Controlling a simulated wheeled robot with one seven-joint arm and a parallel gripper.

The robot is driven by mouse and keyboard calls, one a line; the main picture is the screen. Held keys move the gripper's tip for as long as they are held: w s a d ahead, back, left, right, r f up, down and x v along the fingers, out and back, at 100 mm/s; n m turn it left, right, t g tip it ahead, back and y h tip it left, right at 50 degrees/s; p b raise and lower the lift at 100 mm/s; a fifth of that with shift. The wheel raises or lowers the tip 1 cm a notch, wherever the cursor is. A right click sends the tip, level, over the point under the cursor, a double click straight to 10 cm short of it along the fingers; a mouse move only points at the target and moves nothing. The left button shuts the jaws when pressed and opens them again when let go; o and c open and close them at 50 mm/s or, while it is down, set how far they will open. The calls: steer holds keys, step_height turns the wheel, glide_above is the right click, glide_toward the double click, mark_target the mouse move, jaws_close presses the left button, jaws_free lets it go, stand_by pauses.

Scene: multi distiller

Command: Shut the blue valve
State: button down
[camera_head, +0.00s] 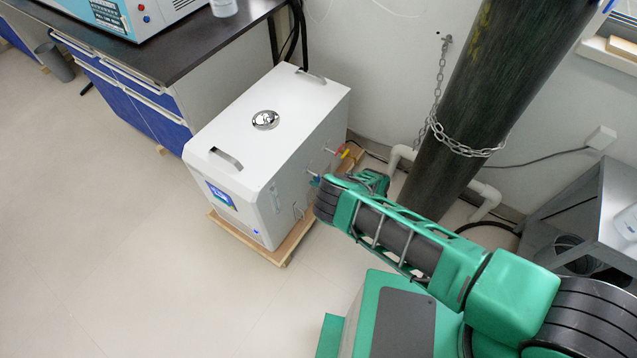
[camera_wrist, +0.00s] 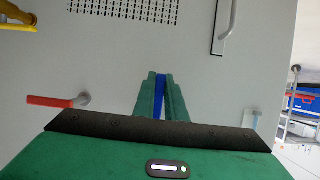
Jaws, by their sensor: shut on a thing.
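The white box-shaped machine (camera_head: 235,165) has its valves on its right side in the head view. My gripper (camera_head: 322,181) is at that side. In the wrist view my green fingers (camera_wrist: 161,88) are shut on the blue valve handle (camera_wrist: 160,92), a narrow blue strip between them that lies lengthwise along the fingers. The rest of the blue valve is hidden by my fingers and gripper body. A yellow valve handle (camera_wrist: 18,20) is at the upper left.
A grey bar handle (camera_wrist: 226,25) and a perforated vent (camera_wrist: 125,8) are on the panel. A chained dark gas cylinder (camera_head: 485,100) and white pipe (camera_head: 402,157) stand right of the machine. A bench (camera_head: 150,50) is left. The floor (camera_head: 90,220) in front is clear.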

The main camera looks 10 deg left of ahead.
steer(key=c, duration=1.8)
jaws_free()
steer(key=shift+f, duration=0.1)
steer(key=shift+w, duration=0.1)
